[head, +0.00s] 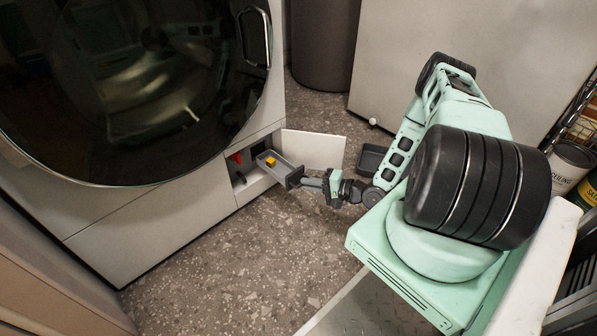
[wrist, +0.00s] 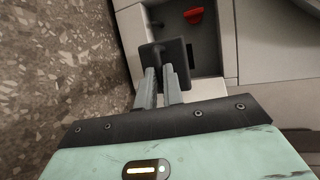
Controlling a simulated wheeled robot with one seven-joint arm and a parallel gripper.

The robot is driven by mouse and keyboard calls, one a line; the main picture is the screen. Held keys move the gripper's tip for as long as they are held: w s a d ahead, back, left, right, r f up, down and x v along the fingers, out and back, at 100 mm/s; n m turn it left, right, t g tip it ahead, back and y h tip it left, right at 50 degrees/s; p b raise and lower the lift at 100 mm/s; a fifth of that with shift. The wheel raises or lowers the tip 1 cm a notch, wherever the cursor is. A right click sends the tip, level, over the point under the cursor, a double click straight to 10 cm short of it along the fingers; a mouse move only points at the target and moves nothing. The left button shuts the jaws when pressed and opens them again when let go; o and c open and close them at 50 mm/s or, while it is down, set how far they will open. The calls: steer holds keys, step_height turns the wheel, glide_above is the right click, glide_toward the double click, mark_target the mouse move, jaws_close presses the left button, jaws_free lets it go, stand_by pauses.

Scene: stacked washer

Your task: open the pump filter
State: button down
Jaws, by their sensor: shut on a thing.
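The pump filter (head: 268,170) is a grey trough-like piece with a dark square front plate (wrist: 177,58). It sticks out of the open compartment low on the washer's front, with a small yellow item (head: 271,160) in it. My gripper (head: 301,180) is shut on the filter's front; in the wrist view my two fingers (wrist: 167,82) meet at the dark plate. The grip itself is partly hidden by the fingers. A red part (wrist: 194,16) shows inside the compartment. The white flap (head: 312,149) stands open to the right of it.
The washer's big round dark door (head: 150,80) is above the compartment. A dark shallow tray (head: 371,160) lies on the floor behind my wrist. A dark bin (head: 324,45) stands at the back. The speckled floor (head: 230,260) in front is clear.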

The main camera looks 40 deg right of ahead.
steer(key=shift+s, duration=1)
steer(key=shift+d, duration=0.1)
steer(key=c, duration=1.5)
jaws_free()
steer(key=p+v, duration=0.6)
steer(key=v, duration=1.1)
steer(key=shift+s+r, duration=0.15)
steer(key=shift+d, duration=0.1)
